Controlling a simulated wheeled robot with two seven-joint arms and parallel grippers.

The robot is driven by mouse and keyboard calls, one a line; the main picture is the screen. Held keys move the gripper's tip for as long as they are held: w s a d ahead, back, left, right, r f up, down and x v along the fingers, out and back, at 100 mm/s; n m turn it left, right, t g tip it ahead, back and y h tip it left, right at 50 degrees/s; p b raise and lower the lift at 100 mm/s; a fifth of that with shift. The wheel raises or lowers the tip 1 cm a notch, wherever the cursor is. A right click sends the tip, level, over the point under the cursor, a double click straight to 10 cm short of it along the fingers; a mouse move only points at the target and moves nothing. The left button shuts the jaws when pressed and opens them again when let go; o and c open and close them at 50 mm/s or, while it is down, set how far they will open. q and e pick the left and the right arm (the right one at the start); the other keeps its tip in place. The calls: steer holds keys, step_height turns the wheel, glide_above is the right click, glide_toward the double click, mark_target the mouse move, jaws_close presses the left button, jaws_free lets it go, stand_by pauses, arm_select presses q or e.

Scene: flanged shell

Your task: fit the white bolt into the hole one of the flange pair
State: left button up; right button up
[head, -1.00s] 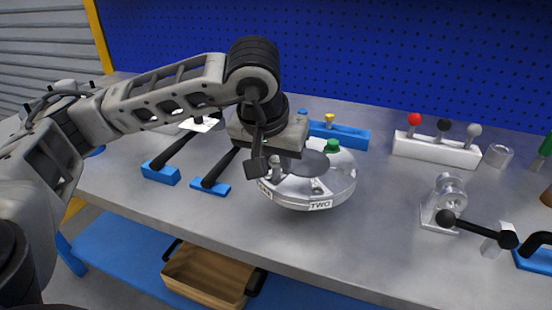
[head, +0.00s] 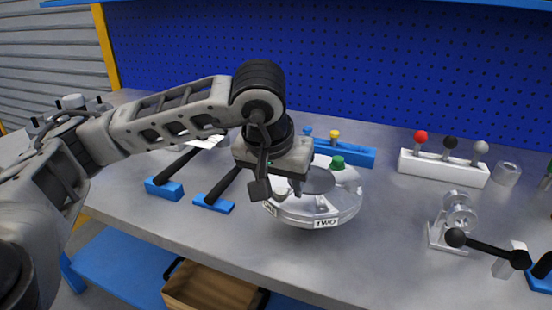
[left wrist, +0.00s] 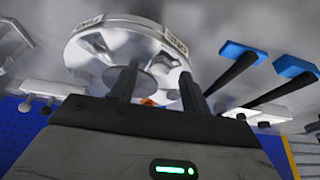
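The round silver flanged shell (head: 290,213) sits on the bench, with a "TWO" label (head: 326,222) on its front rim. A green-topped bolt (head: 337,162) stands at the shell's far side. My left gripper (head: 280,190) points down over the shell's left part. In the left wrist view its two fingers (left wrist: 158,90) are apart, in front of the shell (left wrist: 85,50). I cannot clearly make out the white bolt; the gripper may hide it. My right gripper is not in view.
A blue rack (head: 350,155) with blue and yellow knobs stands behind the shell. A white block (head: 443,168) with red, black and grey knobs is at the back right. Black handles on blue bases (head: 213,203) lie left. A metal fixture (head: 450,225) and black lever (head: 488,250) stand right.

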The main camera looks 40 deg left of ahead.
arm_select(q)
steer(key=p+v, duration=0.3)
steer(key=v, duration=1.2)
steer(key=shift+s+r, duration=0.25)
steer(key=shift+r, duration=0.1)
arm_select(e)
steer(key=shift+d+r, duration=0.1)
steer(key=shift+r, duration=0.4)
arm_select(q)
steer(key=shift+d, duration=0.1)
